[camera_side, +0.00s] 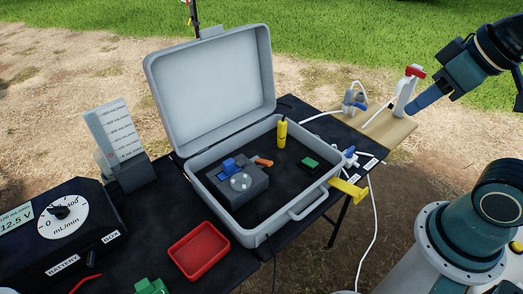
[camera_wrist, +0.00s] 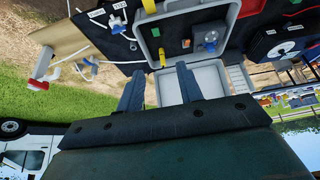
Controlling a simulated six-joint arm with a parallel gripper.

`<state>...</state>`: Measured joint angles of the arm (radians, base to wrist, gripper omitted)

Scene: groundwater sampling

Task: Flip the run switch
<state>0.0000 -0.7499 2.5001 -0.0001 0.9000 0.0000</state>
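A grey pump box (camera_side: 238,184) sits inside the open grey case (camera_side: 308,202). It has a blue part (camera_side: 233,163) on top, a pale round dial (camera_side: 241,182) and an orange piece at its side. I cannot tell which part is the run switch. The pump box (camera_wrist: 208,40) also shows near the top of the wrist view. My gripper (camera_side: 412,107) is at the upper right in the side view, well away from the case. In the wrist view its two fingers (camera_wrist: 160,68) are apart with nothing between them.
A white valve with a red handle (camera_side: 414,72) stands on a wooden board (camera_side: 392,128) close to my fingers. A yellow cylinder (camera_side: 282,133) and a green block (camera_side: 309,164) are in the case. A red tray (camera_side: 199,251) and a flow-dial box (camera_side: 95,225) are at left.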

